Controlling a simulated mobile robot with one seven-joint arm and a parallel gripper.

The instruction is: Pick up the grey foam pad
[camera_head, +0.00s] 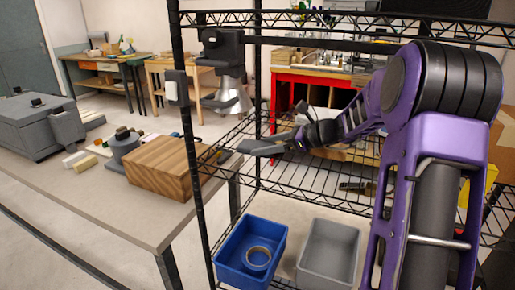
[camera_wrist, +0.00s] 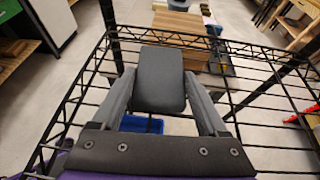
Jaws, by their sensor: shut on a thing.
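The grey foam pad (camera_wrist: 160,78) is a dark, flat block held between the two fingers of my gripper (camera_wrist: 159,98) in the wrist view. The fingers press on its left and right sides. In the head view my gripper (camera_head: 276,142) reaches left over the wire shelf, with the pad (camera_head: 255,148) at its tip. The pad's underside is hidden, and I cannot tell exactly how far it is above the shelf wires.
A black wire shelf (camera_head: 330,198) with upright posts surrounds my arm. Below are a blue bin (camera_head: 224,268) holding a tape roll (camera_head: 258,257) and a grey bin (camera_head: 329,253). A wooden block (camera_head: 166,166) sits on the table at left.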

